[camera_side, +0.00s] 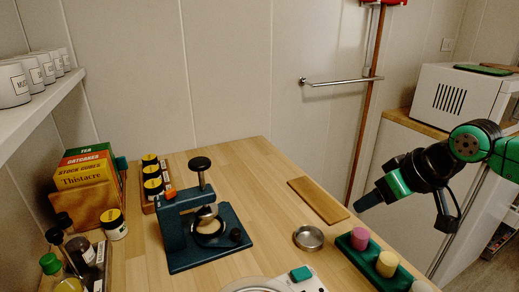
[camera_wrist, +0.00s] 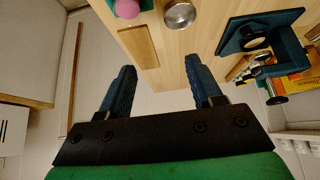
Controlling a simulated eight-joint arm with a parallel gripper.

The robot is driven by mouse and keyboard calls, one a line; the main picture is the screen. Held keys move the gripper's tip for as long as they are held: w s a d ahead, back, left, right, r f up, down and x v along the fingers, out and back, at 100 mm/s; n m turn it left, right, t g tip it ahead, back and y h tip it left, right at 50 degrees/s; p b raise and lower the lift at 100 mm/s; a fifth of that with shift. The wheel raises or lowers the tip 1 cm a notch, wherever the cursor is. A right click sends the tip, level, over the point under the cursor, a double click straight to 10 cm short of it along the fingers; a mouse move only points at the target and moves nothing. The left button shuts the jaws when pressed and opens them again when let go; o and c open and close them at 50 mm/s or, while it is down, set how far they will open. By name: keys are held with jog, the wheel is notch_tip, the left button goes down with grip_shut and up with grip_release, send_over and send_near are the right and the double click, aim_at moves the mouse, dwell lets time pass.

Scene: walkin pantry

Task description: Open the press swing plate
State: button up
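The dark blue press (camera_side: 205,232) stands on the wooden table, with a black knob on top. A pale round plate (camera_side: 207,212) sits under its arm, above a dark ring; I cannot tell for sure whether this is the swing plate or how far it is swung. A small black knob (camera_side: 235,234) is at the base's right. My gripper (camera_wrist: 163,82) is open and empty, beyond the table's right edge in the side view (camera_side: 403,217), well apart from the press.
A metal dish (camera_side: 308,237), a wooden board (camera_side: 318,200) and a green tray (camera_side: 350,250) with coloured pieces lie between my gripper and the press. Jars (camera_side: 152,180) and food boxes (camera_side: 88,178) stand left. A white microwave (camera_side: 460,95) is behind right.

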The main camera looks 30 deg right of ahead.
jog(key=w+a+r+g, duration=0.2)
jog(key=w+a+r, duration=0.15)
jog(key=w, duration=0.25)
jog(key=g, duration=0.5)
send_over(236, 231)
notch_tip(236, 231, down, 9)
jog(key=shift+d+f, duration=0.1)
jog(key=shift+f, duration=2.95)
grip_shut()
